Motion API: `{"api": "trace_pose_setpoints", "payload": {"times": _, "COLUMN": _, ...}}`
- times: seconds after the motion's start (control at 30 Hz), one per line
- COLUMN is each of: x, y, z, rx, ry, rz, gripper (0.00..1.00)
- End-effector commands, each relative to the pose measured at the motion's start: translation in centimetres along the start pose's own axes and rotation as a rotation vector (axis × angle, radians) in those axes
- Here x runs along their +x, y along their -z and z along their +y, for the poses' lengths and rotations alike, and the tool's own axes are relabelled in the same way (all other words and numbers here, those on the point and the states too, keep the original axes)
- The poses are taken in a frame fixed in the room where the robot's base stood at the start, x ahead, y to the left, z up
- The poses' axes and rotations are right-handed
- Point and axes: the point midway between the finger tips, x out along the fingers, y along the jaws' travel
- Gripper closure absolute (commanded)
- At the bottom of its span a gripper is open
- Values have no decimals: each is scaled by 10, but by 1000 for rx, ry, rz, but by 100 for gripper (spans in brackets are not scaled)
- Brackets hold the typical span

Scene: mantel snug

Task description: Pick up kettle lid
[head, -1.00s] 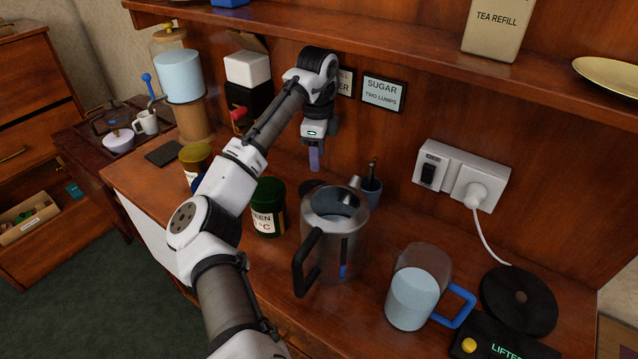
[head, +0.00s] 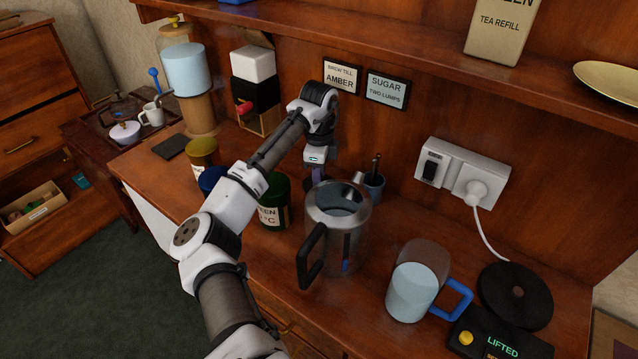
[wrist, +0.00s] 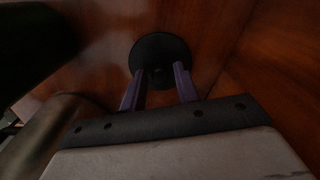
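The kettle lid (wrist: 160,52) is a dark round disc with a small knob, lying on the wooden counter in the wrist view. My gripper (wrist: 159,82) is open, its two purple fingers apart on either side of the knob and over the lid's near part. Whether they touch the lid, I cannot tell. In the head view my gripper (head: 317,178) points down behind the steel kettle (head: 338,225), which stands upright and open-topped with a black handle. The lid is hidden there behind my gripper and the kettle.
The shelf edge (head: 420,70) runs above.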

Motion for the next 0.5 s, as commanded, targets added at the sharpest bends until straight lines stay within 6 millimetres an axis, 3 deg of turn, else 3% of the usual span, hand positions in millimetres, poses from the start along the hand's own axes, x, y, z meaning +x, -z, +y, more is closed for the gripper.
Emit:
{"api": "trace_pose_setpoints", "payload": {"times": 0.03, "x": 0, "y": 0, "z": 0, "rx": 0, "ry": 0, "rz": 0, "gripper": 76}}
{"api": "trace_pose_setpoints", "payload": {"times": 0.2, "x": 0, "y": 0, "z": 0, "rx": 0, "ry": 0, "rz": 0, "gripper": 98}}
{"api": "trace_pose_setpoints", "payload": {"times": 0.5, "x": -1, "y": 0, "z": 0, "rx": 0, "ry": 0, "rz": 0, "gripper": 100}}
